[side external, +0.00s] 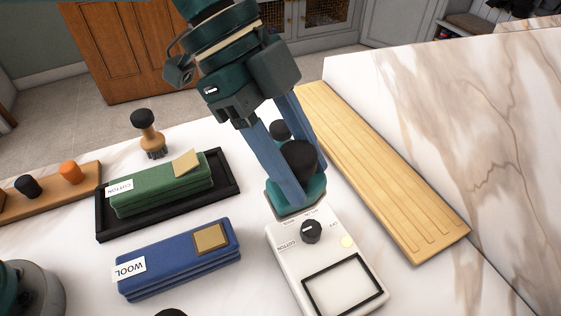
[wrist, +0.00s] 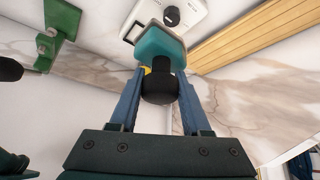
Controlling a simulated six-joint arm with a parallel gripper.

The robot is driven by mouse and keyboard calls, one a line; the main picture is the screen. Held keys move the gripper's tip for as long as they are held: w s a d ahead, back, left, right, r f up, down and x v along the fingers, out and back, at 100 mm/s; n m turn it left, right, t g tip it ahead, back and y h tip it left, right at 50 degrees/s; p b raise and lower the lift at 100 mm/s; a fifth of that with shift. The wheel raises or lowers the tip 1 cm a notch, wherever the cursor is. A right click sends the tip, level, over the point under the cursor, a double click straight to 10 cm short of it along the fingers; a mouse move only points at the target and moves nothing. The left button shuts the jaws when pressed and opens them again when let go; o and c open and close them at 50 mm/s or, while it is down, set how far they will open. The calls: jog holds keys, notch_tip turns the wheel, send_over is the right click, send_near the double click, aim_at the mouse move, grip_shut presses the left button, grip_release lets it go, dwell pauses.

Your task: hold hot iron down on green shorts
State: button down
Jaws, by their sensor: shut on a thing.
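The green shorts (side external: 165,190) are a folded stack labelled COTTON in a black tray (side external: 170,222), with a tan patch on top. The iron is a teal block (side external: 300,196) with a round black handle (side external: 299,154). It is at the far end of a white unit (side external: 283,262); I cannot tell whether it touches it. My gripper (side external: 296,172) is shut on the iron's handle, one blue finger on each side. In the wrist view, the teal iron (wrist: 160,48) and black handle (wrist: 159,90) are between my fingers (wrist: 158,85). The iron's underside is hidden.
The white unit has a black dial (side external: 311,231) and a pale light (side external: 347,242). A blue folded stack (side external: 180,262) labelled WOOL lies left of it. A wooden stamp (side external: 150,138) stands behind the tray. A grooved wooden board (side external: 385,180) lies on the right.

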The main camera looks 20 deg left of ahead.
jog(key=shift+w+a+r, duration=0.5)
jog(key=shift+a+r, duration=0.05)
jog(key=shift+a, duration=0.1)
jog(key=shift+a+m, duration=0.2)
jog(key=shift+m, duration=0.1)
jog(key=shift+s+a+f+m+g, duration=0.2)
jog(key=shift+s+m+g, duration=0.1)
jog(key=shift+g, duration=0.1)
jog(key=shift+n+t, duration=0.4)
jog(key=shift+n, duration=0.2)
jog(key=shift+w+a+f, duration=0.75)
jog(key=shift+a+f, duration=0.45)
jog(key=shift+a, duration=2)
jog(key=shift+w+a+f, duration=0.8)
jog(key=shift+a+f, duration=0.45)
jog(key=shift+a, duration=1.9)
jog(key=shift+w+a+f, duration=0.75)
jog(key=shift+a+f, duration=0.45)
jog(key=shift+a, duration=2)
jog(key=shift+f, duration=0.85)
